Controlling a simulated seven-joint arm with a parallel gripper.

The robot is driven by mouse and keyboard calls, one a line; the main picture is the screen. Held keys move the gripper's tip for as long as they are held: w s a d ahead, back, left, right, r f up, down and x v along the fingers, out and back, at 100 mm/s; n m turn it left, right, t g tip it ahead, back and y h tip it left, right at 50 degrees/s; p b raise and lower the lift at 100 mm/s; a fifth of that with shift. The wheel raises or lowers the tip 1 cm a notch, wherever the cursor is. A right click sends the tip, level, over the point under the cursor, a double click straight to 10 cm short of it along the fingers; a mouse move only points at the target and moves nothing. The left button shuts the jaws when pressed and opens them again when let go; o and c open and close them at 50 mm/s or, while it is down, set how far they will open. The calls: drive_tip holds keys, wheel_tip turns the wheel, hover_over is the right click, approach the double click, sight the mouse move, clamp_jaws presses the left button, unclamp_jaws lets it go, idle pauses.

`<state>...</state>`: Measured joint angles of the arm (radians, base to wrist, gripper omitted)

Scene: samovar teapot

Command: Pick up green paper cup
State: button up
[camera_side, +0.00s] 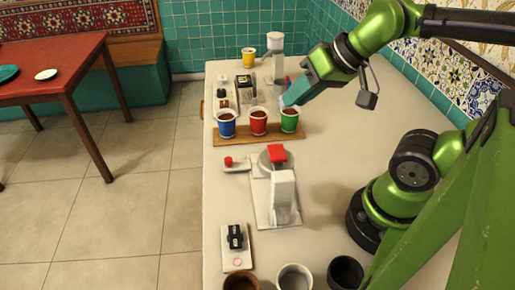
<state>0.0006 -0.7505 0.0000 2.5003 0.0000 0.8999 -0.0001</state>
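The green paper cup (289,124) stands upright at the right end of a wooden board, with dark contents showing at its top. A red cup (259,125) and a blue cup (227,127) stand to its left on the same board. My gripper (290,98) is just above and behind the green cup's rim in the picture, tilted down to the left.
The wooden board (240,140) lies across the pale counter (330,200). A white machine with a red top (278,190) stands in front. Several empty cups, including a white one (294,278), are at the near edge. A yellow cup (249,59) and a grey-white device (274,55) are behind.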

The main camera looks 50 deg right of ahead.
drive_tip(key=o, duration=1.2)
drive_tip(key=m+g+h, duration=0.4)
drive_tip(key=m+h, duration=0.1)
approach(289, 118)
drive_tip(key=d+f, duration=0.1)
drive_tip(key=f, duration=0.1)
drive_tip(key=w+d+f, duration=0.1)
drive_tip(key=f, duration=0.1)
drive_tip(key=w+d+f, duration=0.1)
drive_tip(key=d+f, duration=0.1)
drive_tip(key=shift+f, duration=0.1)
drive_tip(key=shift+w+x, duration=0.15)
drive_tip(key=shift+x, duration=1.4)
drive_tip(key=shift+w+x, duration=0.15)
drive_tip(key=shift+x, duration=1.4)
